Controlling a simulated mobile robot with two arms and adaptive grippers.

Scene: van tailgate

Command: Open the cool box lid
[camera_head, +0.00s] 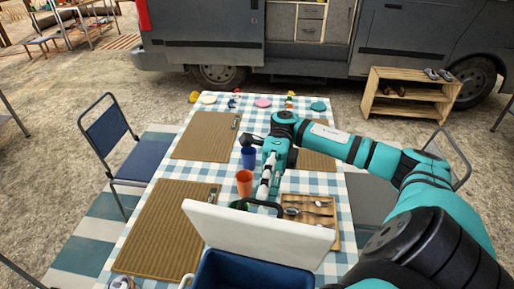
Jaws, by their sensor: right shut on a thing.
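The cool box (250,273) is dark blue and stands at the bottom of the head view, its lower part cut off by the frame. Its white lid (262,236) is raised and tilted up at the far side, so part of the dark blue inside shows. My right gripper (266,193) is just beyond the lid's upper edge, pointing down. It is shut on the dark handle (280,207) at that edge; the fingertips' exact contact is partly hidden. My left gripper is out of view.
A table with a checked cloth (226,178) holds woven mats (168,229), an orange cup (244,182), a blue cup (249,158) and a wooden cutlery tray (326,224) close to the lid. A blue chair (138,160) stands at the left. The van is behind.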

